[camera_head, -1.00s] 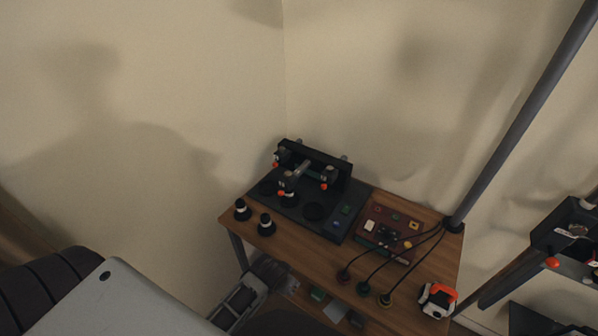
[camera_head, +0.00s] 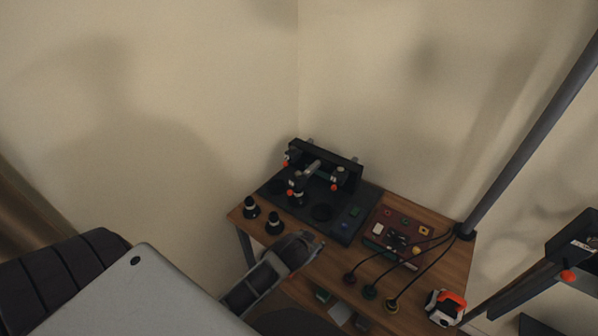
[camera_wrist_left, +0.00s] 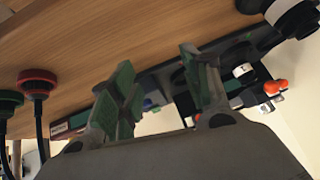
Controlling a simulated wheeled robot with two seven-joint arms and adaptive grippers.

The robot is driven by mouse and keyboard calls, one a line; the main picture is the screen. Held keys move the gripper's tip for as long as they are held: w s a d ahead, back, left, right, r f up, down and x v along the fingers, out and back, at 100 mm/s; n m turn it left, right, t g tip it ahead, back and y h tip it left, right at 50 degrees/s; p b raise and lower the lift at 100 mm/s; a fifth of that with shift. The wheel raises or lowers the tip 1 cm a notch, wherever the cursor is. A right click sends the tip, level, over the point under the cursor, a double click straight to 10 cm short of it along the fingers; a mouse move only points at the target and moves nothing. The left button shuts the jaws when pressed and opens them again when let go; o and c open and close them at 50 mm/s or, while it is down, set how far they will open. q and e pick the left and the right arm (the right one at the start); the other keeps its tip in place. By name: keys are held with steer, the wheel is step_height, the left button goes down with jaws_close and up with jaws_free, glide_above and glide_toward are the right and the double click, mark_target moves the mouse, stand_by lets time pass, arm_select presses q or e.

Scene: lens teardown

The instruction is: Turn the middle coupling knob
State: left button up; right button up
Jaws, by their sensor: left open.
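Three round dark knobs with black cables stand in a row at the table's front right in the head view. The left one has a red rim (camera_head: 349,278), the middle coupling knob (camera_head: 370,292) is green and the right one (camera_head: 391,305) is yellow. In the left wrist view the red knob (camera_wrist_left: 37,84) and the green knob (camera_wrist_left: 8,101) show at the left edge. My left gripper (camera_head: 312,243) is open and empty over the table's front edge, left of the knobs. Its green-padded fingers (camera_wrist_left: 156,60) are apart. My right gripper is not in view.
A black fixture (camera_head: 340,160) with orange-tipped parts stands at the back. Two black-and-white cylinders (camera_head: 250,209) stand at the left. A red board (camera_head: 412,225) lies behind the knobs, with cables crossing it. A white-and-orange device (camera_head: 443,307) stands to their right.

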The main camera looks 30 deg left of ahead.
arm_select(q)
steer(key=w+d+r+m+t+h, duration=0.15)
steer(key=w+r+t, duration=0.25)
steer(key=w+r, duration=0.4)
steer(key=w+d+r+m+t, duration=0.1)
steer(key=w+d+r+t, duration=0.1)
steer(key=w+r+t, duration=0.45)
steer(key=w+d+r+m+g+h, duration=0.3)
steer(key=d+r+m+g+h, duration=0.1)
steer(key=d+r+m+h, duration=0.3)
steer(key=w+d+r+m+g+h, duration=0.2)
steer(key=d+r+m+g+h, duration=0.1)
steer(key=d+r+m+h, duration=0.4)
steer(key=w+a+f+m+g+y, duration=0.1)
steer(key=a+f+m+g+y, duration=0.3)
steer(key=a+f+g+y, duration=0.5)
steer(key=a+r+n+g+y, duration=0.1)
steer(key=a+r+n+y, duration=0.1)
steer(key=a, duration=1)
steer(key=s+a+r+n+g+y, duration=0.1)
steer(key=a+n+y, duration=0.2)
steer(key=a, duration=1)
steer(key=shift+s+r+n, duration=0.25)
steer(key=shift+r+n, duration=0.15)
steer(key=shift+n, duration=0.05)
